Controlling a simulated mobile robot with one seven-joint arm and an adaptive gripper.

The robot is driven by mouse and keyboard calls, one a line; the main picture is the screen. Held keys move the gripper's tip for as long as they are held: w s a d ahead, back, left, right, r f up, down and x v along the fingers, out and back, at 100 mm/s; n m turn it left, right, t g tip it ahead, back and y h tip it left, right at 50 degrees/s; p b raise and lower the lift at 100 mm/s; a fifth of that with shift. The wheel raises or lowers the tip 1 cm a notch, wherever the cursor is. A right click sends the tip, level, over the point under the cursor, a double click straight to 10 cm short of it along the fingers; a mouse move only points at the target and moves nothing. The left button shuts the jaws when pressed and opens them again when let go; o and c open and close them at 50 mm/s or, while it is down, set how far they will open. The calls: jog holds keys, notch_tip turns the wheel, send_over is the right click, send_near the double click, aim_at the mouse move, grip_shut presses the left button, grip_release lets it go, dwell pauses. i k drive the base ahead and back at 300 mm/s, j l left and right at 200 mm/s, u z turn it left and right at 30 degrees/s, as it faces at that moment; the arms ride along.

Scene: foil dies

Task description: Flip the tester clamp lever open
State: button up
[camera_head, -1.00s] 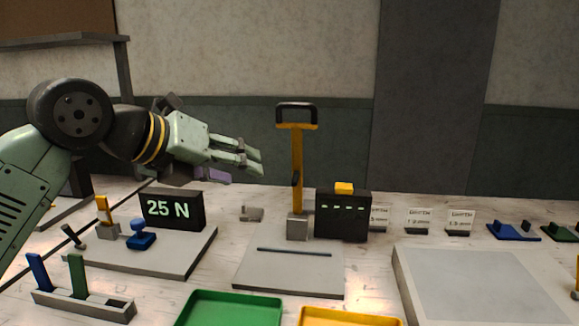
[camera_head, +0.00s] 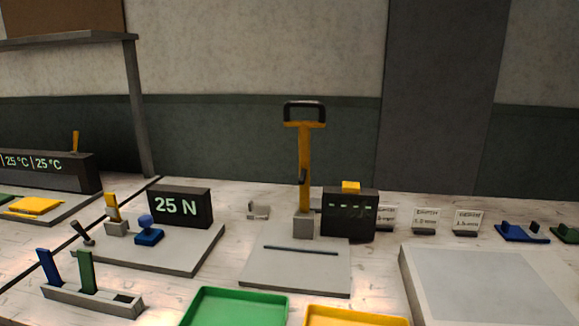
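The tester with the green "25 N" display (camera_head: 180,207) stands on a grey plate (camera_head: 185,258) at the left. On the plate, a yellow lever (camera_head: 111,203) stands nearly upright on a small grey block (camera_head: 117,228). A blue knobbed piece (camera_head: 149,231) sits to its right. A short dark-tipped lever (camera_head: 82,233) leans at the plate's left edge. I cannot tell which of these levers is the clamp lever. My gripper and arm are out of view.
A tall yellow press lever (camera_head: 304,165) with a black handle stands on a grey base (camera_head: 295,277) at the centre. A rack (camera_head: 92,294) holds a blue and a green strip in front of the tester. Green (camera_head: 235,308) and yellow (camera_head: 355,316) trays lie at the front.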

aim_at(75, 223)
jog(key=u, duration=1.95)
jog(key=i+l, duration=0.1)
jog(key=i, duration=0.75)
